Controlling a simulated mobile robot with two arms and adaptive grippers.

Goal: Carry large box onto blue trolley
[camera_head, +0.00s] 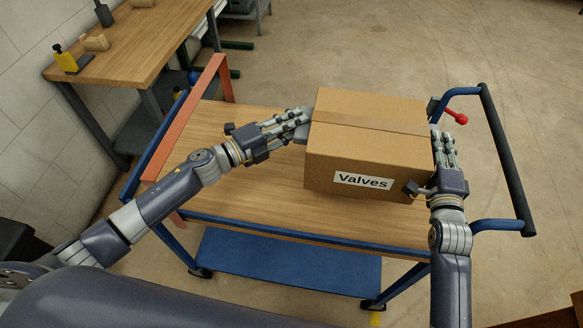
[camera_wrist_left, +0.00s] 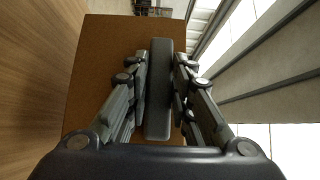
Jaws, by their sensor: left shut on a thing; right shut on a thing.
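The large brown cardboard box (camera_head: 365,145), labelled "Valves", is over the wooden top of the blue trolley (camera_head: 235,190), towards its right end. I cannot tell whether it rests on the top or hangs slightly above it. My left gripper (camera_head: 303,124) is at the box's left side. In the left wrist view its fingers are shut on a dark grey handle (camera_wrist_left: 158,90) on the brown box side (camera_wrist_left: 95,75). My right gripper (camera_head: 436,142) is shut at the box's right side, where its hold is mostly hidden.
The trolley has a blue lower shelf (camera_head: 285,262), a dark push handle (camera_head: 507,160) at right and an orange end rail (camera_head: 185,118) at left. A workbench (camera_head: 130,45) with a yellow bottle stands at upper left. The trolley top left of the box is bare.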

